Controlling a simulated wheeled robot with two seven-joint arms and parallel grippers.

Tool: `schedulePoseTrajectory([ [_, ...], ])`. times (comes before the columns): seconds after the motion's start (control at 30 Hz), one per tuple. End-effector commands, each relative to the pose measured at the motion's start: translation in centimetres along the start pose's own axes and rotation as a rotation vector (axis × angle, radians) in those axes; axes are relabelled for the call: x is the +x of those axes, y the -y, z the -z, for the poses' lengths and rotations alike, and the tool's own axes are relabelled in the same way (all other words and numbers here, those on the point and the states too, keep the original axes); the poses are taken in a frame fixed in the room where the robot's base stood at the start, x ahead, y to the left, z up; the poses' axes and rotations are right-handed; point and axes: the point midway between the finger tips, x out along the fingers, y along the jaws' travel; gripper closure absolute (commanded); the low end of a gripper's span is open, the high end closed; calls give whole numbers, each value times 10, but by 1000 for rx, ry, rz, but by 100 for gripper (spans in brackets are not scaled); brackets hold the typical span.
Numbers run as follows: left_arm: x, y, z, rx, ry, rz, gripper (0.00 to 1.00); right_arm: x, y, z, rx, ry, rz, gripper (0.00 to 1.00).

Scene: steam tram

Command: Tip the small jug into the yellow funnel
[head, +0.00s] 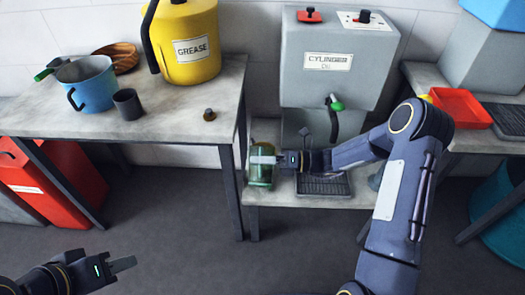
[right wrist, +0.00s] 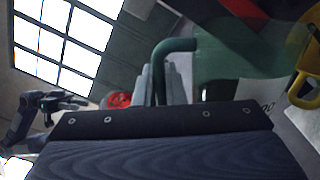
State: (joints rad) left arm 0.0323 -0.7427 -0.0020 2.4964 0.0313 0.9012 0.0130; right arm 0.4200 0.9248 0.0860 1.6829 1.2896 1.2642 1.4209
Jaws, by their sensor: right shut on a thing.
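I cannot make out a yellow funnel for certain; a small yellow patch (head: 426,97) shows beside the red tray, partly behind my right arm.
The left table (head: 190,125) carries a yellow grease can (head: 188,45), a blue pot (head: 90,85), a dark cup (head: 127,104) and a small brown knob-like thing (head: 209,115). The oil tank (head: 335,65) has a green-handled tap. A red tray (head: 460,108) lies at right.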

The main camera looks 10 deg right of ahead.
Motion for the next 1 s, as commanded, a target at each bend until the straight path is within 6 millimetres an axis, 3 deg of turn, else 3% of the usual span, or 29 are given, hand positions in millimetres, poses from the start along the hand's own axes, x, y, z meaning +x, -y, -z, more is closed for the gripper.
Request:
schedulePoseTrajectory([
  [0.47, 0, 0, 0, 0, 0, 0, 64, 0, 0, 0, 0, 0, -1, 100],
  [1.0, -17, -8, 9, 0, 0, 0, 64, 0, -5, -12, 89, 0, 0, 100],
])
